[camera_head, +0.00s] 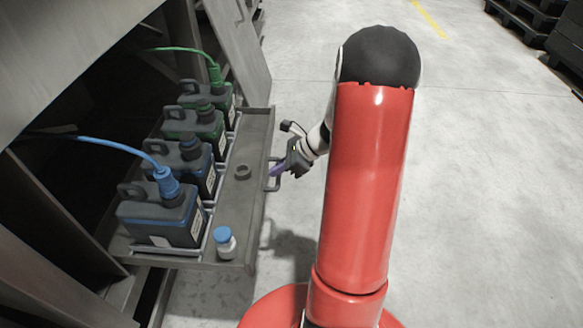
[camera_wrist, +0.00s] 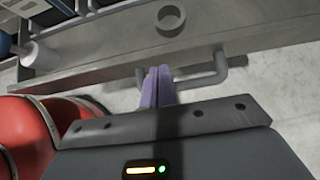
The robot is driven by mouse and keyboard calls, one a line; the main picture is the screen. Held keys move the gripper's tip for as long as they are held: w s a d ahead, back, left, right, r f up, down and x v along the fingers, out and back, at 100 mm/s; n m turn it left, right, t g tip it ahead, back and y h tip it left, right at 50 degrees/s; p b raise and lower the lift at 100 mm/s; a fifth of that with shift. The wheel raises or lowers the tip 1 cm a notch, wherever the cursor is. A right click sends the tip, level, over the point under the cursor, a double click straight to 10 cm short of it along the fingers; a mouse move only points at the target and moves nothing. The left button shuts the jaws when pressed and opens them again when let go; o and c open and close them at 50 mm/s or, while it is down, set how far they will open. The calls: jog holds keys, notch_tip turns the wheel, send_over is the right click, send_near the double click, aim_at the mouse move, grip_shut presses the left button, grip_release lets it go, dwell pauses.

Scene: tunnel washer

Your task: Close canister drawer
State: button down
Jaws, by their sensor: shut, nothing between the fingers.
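The canister drawer (camera_head: 253,148) is pulled out of the machine frame, with several dark canisters with blue or green labels standing on it. Its bar handle (camera_head: 272,174) is on the front face, and the handle also shows in the wrist view (camera_wrist: 218,72). My gripper (camera_head: 279,170) is at the handle. In the wrist view its purple fingers (camera_wrist: 157,86) are together with nothing between them, and their tips are at the handle bar near the drawer front. I cannot tell whether they touch the bar or the front.
A small white bottle with a blue cap (camera_head: 224,243) stands at the drawer's near corner. A ring (camera_head: 243,171) sits on the drawer top. Blue (camera_head: 100,147) and green (camera_head: 185,50) hoses run to canisters. An open panel (camera_head: 240,50) stands behind.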

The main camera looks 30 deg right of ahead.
jog(key=shift+w+a, duration=0.2)
jog(key=shift+a, duration=0.2)
jog(key=shift+w+a, duration=0.1)
